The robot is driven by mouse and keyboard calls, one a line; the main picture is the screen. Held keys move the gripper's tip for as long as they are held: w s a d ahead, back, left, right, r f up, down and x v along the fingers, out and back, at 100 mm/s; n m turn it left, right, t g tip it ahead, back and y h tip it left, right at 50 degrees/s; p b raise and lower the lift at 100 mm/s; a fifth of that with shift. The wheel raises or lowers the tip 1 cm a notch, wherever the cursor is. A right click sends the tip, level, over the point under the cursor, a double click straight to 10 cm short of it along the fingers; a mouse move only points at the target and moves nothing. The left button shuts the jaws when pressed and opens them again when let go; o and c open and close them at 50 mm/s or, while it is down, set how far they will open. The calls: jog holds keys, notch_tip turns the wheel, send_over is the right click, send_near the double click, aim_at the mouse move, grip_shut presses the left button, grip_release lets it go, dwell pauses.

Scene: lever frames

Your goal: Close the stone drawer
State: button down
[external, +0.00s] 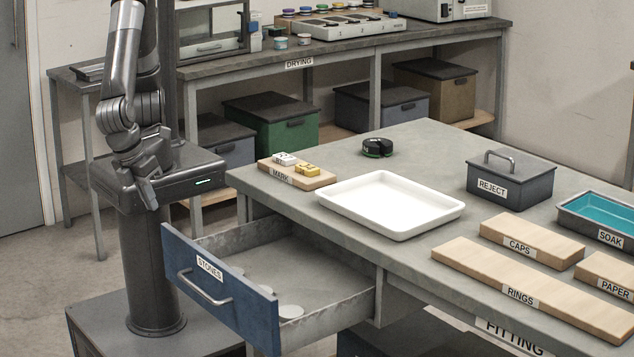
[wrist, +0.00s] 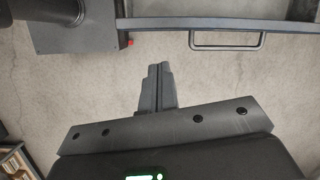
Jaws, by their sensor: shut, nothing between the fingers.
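The stone drawer has a blue front (external: 222,305) with a STONES label and a grey bar handle (external: 205,290). It stands pulled well out of the table's left end, with a few pale round pieces (external: 290,312) on its floor. In the wrist view the drawer front's top edge (wrist: 275,22) and the handle (wrist: 228,46) show at the upper right. My gripper (external: 150,203) is shut and empty, pointing down to the left of the drawer front and apart from it. Its closed fingers (wrist: 157,72) also show in the wrist view, over bare floor.
The grey table (external: 400,150) carries a white tray (external: 390,203), a REJECT box (external: 510,185), a MARK block (external: 297,175) and labelled wooden boards. A drying bench (external: 350,50) stands behind. Floor is clear between my gripper and the drawer handle.

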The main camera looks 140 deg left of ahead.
aim_at(167, 260)
jog(key=d+f+m, duration=0.3)
jog(key=d+f, duration=0.2)
jog(key=f, duration=0.2)
jog(key=shift+y, duration=0.4)
jog(key=shift+s+a+f, duration=0.1)
jog(key=shift+a+f, duration=1.95)
jog(key=shift+f, duration=0.25)
jog(key=shift+s+a+f, duration=0.1)
jog(key=shift+a+f, duration=1.9)
jog(key=shift+f, duration=0.25)
jog(key=a, duration=2.2)
jog(key=shift+w+a, duration=0.1)
